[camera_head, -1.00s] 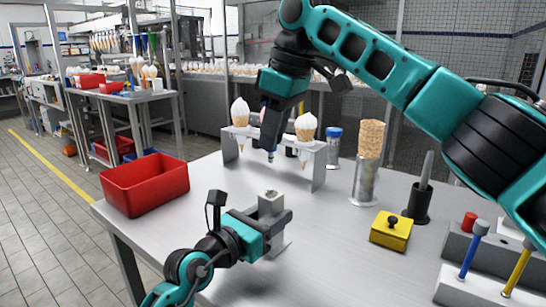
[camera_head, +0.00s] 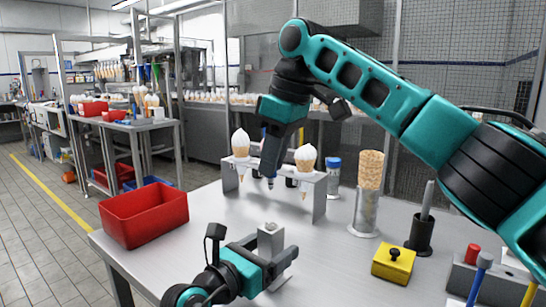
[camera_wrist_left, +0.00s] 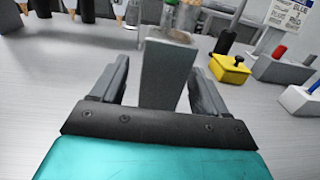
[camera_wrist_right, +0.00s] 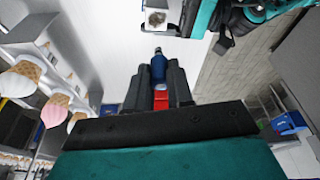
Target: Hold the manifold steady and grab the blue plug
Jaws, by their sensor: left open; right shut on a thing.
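The manifold (camera_head: 270,241) is a grey upright block on the metal table, with a round opening in its top. In the left wrist view the manifold (camera_wrist_left: 165,75) stands between the spread fingers of my left gripper (camera_head: 277,262), with a gap visible at each side. My right gripper (camera_head: 276,150) is above the table, behind the manifold, pointing down. It is shut on the blue plug (camera_wrist_right: 158,68), which has a dark tip and sticks out past the fingers. The manifold's top (camera_wrist_right: 156,18) shows at the upper edge of the right wrist view.
A red bin (camera_head: 145,215) is at left. A waffle-cone stack (camera_head: 370,170), a yellow box (camera_head: 393,264) and tool blocks with a blue-handled tool (camera_head: 478,284) are at right.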

